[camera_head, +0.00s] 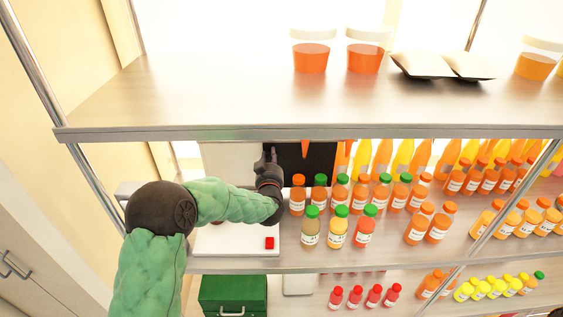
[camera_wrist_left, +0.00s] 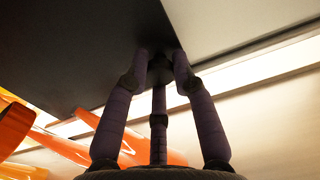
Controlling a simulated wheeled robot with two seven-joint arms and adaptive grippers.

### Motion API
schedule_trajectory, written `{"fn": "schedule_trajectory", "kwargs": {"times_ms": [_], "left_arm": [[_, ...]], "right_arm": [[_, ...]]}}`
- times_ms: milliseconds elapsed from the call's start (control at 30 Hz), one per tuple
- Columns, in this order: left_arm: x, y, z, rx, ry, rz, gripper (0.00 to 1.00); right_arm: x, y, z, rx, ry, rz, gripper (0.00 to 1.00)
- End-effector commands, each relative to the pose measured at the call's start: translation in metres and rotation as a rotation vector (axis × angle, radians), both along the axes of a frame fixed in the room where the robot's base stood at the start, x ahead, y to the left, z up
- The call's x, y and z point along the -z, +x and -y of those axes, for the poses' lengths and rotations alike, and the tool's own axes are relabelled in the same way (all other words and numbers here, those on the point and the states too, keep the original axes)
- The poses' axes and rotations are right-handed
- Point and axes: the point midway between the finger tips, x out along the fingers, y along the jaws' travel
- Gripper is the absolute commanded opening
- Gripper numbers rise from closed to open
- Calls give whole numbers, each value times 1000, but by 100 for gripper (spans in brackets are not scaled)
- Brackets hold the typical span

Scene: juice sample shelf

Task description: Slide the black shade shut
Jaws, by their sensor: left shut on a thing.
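The black shade (camera_head: 318,168) is a dark flat panel on the middle shelf, in the right part of the opening beside a white panel (camera_head: 222,160). In the left wrist view the black shade (camera_wrist_left: 80,45) fills the upper left, with its edge at the fingertips. My left gripper (camera_head: 268,158) is at the left edge of the shade. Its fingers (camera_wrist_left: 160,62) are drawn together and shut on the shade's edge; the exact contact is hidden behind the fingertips. My right gripper is not in view.
A white base with a red button (camera_head: 269,243) lies below my left forearm. Several juice bottles (camera_head: 337,228) stand close to the right. The upper shelf (camera_head: 200,95) overhangs the arm, and a metal post (camera_head: 95,185) stands at the left.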

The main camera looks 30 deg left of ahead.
Motion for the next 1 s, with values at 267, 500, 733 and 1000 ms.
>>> {"fn": "schedule_trajectory", "kwargs": {"times_ms": [267, 500, 733, 1000], "left_arm": [[-3, -28, -50, -9, 7, 17, 0], [-7, -42, -71, -7, 10, 18, 0], [-10, -44, -75, -6, 10, 17, 0], [-11, -44, -75, -7, 11, 19, 50]], "right_arm": [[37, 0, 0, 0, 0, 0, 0], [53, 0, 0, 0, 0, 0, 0], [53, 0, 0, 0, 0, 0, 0], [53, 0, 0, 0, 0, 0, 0]]}}
